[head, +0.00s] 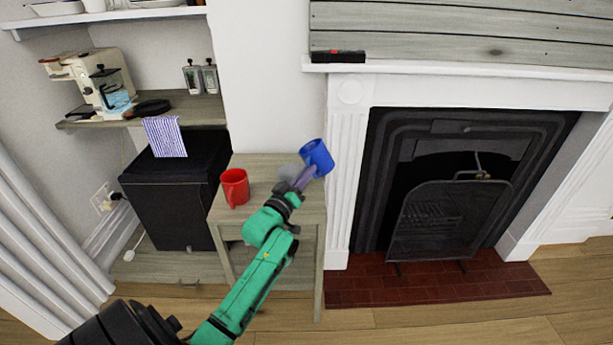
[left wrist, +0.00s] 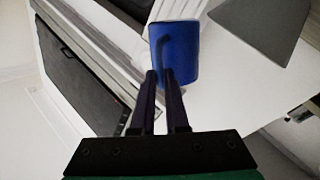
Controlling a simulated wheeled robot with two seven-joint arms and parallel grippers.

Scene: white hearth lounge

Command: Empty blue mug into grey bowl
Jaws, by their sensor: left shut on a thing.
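The blue mug (head: 318,158) is held in the air above the right edge of the small wooden table, beside the white fireplace surround, and looks slightly tilted in the head view. My left gripper (head: 304,176) is shut on its handle side; the left wrist view shows the blue mug (left wrist: 183,52) at the fingertips (left wrist: 160,80). What is inside the mug cannot be seen. A rounded grey shape (head: 287,172), seemingly the grey bowl, shows on the table behind my gripper, which hides most of it. My right gripper is not in view.
A red mug (head: 235,187) stands on the wooden table (head: 249,161), left of my gripper. A black cabinet (head: 172,200) and a shelf (head: 198,112) with a coffee machine (head: 92,80) stand further left. The fireplace (head: 455,185) is at right, under a mantel.

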